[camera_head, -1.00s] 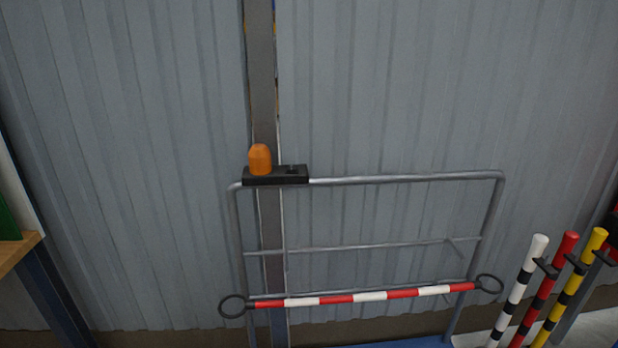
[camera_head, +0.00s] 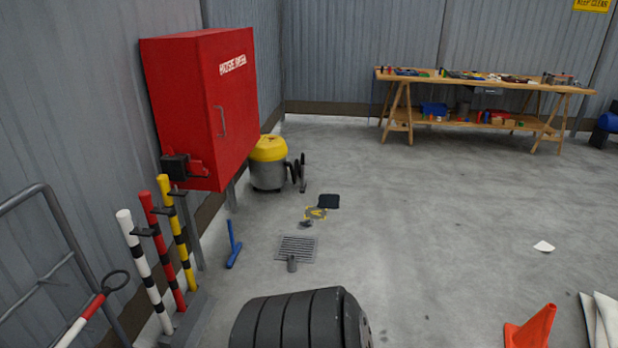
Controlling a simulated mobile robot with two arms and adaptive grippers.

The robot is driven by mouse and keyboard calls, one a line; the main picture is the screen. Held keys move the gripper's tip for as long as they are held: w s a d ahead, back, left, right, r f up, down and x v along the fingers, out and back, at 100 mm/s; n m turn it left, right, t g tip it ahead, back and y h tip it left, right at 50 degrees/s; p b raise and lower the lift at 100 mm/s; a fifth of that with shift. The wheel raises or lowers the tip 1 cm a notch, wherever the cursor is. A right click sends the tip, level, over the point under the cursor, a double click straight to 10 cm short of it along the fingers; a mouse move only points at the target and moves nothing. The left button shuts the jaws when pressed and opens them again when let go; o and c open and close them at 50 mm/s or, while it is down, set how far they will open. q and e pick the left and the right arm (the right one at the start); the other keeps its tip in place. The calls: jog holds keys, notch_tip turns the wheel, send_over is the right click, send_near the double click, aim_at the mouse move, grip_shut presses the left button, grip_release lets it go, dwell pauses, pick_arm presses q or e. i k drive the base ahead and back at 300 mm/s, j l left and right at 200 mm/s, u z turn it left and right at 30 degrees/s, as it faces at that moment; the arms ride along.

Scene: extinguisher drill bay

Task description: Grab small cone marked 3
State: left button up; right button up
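An orange cone (camera_head: 532,328) stands on the floor at the lower right of the head view, cut off by the bottom edge. No number shows on the part of it in view, so I cannot tell whether it is the one marked 3. Neither of my grippers is in view.
Striped posts (camera_head: 148,272), a metal barrier (camera_head: 62,250) and a red hose cabinet (camera_head: 205,105) line the left wall. A wooden workbench (camera_head: 480,85) stands at the back. The floor at centre right is mostly clear.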

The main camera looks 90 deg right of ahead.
aim_at(534, 333)
jog(key=z, duration=4.5)
jog(key=i+j, duration=0.15)
jog(key=i, duration=1.35)
jog(key=i+j+u, duration=0.1)
jog(key=i, duration=1.4)
jog(key=j, duration=0.1)
